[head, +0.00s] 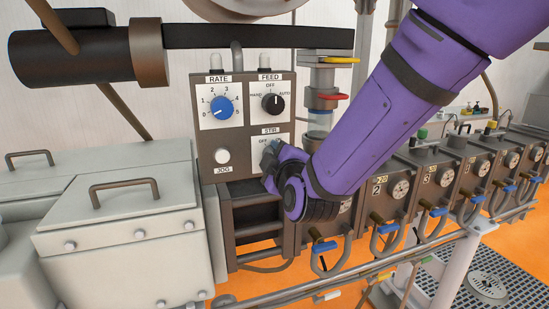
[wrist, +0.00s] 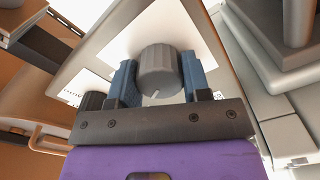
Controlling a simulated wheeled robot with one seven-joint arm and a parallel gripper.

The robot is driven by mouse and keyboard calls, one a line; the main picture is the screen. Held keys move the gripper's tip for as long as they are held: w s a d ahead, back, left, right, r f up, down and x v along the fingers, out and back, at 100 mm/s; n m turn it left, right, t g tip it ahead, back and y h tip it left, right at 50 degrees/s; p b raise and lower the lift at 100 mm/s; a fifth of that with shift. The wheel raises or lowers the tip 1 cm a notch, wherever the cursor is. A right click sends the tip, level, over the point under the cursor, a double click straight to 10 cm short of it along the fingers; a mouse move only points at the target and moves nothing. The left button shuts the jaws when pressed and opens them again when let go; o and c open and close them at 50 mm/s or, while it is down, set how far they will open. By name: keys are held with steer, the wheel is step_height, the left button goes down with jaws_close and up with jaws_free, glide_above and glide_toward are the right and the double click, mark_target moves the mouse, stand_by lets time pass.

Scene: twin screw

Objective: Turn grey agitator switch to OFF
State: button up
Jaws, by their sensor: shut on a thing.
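The grey agitator switch (wrist: 158,66) is a ribbed round knob on a white plate, seen in the wrist view. A short white mark shows at its lower edge. The blue fingers of my gripper (wrist: 160,80) stand on both sides of the knob and are shut on it. In the head view the knob's plate, labelled STIR (head: 271,130), shows in part, with OFF legible at its left. There my gripper (head: 268,156) is at the lower right of the control panel, and my wrist hides the knob and the rest of the plate.
The blue RATE knob (head: 222,108) and black FEED knob (head: 272,103) sit above on the same panel, with a JOG button (head: 222,156) at left. A row of grey boxes with gauges (head: 401,189) and blue-handled valves stands at right. A pipe rail (head: 340,276) runs in front.

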steer(key=shift+n, duration=0.3)
steer(key=o, duration=0.9)
